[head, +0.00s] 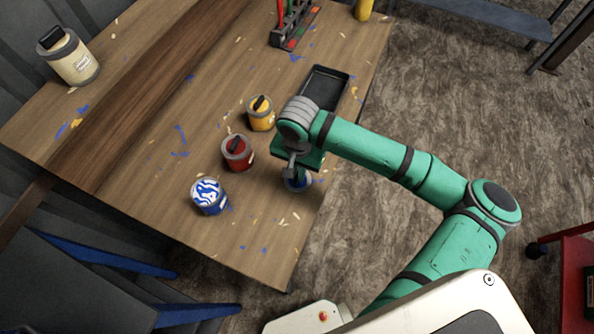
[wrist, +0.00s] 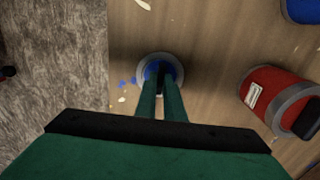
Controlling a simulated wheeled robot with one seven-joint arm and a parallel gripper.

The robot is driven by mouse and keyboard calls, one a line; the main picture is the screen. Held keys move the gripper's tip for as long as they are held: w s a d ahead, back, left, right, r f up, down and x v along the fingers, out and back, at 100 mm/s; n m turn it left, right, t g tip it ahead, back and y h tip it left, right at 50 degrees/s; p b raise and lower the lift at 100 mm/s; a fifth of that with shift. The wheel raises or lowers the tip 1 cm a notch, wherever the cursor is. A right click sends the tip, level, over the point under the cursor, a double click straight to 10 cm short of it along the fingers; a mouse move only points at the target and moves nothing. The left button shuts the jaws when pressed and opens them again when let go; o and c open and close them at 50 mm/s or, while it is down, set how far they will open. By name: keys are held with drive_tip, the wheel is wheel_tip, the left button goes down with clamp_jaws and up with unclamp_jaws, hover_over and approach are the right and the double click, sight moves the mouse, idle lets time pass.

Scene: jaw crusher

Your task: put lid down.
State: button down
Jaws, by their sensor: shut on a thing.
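My gripper (head: 292,170) points down near the right front edge of the wooden table. In the wrist view its two green fingers (wrist: 162,92) are shut on the lid (wrist: 146,66), a round piece with a grey rim and a blue middle. The lid (head: 299,184) is partly hidden by the gripper in the head view. It is at or very close to the table top; I cannot tell whether it touches. The blue paint can (head: 209,198) stands open to the left, with blue and white swirled paint showing.
On the table (head: 150,190), a red can (head: 237,155) and a yellow can (head: 261,118) stand left of my gripper, each with a dark handle on top. A black tray (head: 326,85) lies behind. A large cream can (head: 75,65) stands far left.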

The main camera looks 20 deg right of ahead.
drive_tip(key=shift+f, duration=0.1)
drive_tip(key=c, duration=1.9)
unclamp_jaws()
drive_tip(key=shift+d, duration=0.1)
drive_tip(key=shift+o, duration=0.2)
drive_tip(key=shift+r, duration=0.5)
wheel_tip(320, 180, up, 11)
drive_tip(key=shift+r, duration=0.15)
